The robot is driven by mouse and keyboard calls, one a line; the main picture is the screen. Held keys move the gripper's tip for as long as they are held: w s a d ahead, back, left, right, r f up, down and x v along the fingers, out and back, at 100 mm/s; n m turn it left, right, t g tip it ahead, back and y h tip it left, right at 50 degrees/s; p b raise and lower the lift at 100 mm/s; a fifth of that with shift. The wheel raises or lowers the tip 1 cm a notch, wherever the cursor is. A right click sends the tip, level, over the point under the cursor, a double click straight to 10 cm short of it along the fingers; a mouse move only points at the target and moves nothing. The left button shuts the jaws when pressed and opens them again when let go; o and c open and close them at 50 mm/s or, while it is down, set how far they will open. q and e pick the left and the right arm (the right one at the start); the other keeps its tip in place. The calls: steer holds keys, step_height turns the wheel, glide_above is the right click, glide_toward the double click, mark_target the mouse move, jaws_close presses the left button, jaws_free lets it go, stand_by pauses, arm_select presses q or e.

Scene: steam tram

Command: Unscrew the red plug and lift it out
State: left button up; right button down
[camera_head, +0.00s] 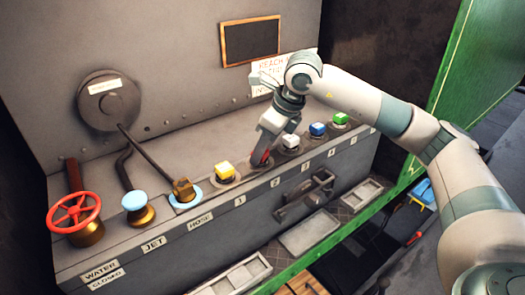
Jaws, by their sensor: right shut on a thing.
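The red plug (261,157) sits in the row of plugs on top of the grey chest, behind the label 2. My right gripper (263,149) points down onto it from above and is shut on it. The gripper hides much of the plug, so I cannot tell how far it is turned. The plug appears upright at its socket. My left gripper is not in view.
A yellow plug (225,170) stands left of the red one; white (290,141), blue (317,129) and green (340,119) plugs stand to the right. A red valve wheel (74,213), a pale blue knob (134,201) and a lever (150,158) stand further left. Trays (310,233) lie below.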

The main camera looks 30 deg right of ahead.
steer(key=shift+w+n+g+y+b, duration=0.1)
steer(key=shift+n+g+y+b, duration=0.3)
steer(key=shift+n, duration=1.1)
steer(key=shift+d, duration=0.1)
steer(key=shift+n+y, duration=0.3)
steer(key=shift+n, duration=0.2)
steer(key=shift+w+n+g+b, duration=0.1)
steer(key=shift+n+g+b, duration=0.45)
steer(key=shift+n, duration=0.95)
steer(key=shift+n+g+y, duration=0.25)
steer(key=shift+n+y, duration=0.05)
steer(key=shift+n, duration=0.3)
steer(key=shift+r, duration=0.3)
steer(key=shift+r+p, duration=1.85)
steer(key=shift+r, duration=1.65)
steer(key=shift+d, duration=0.1)
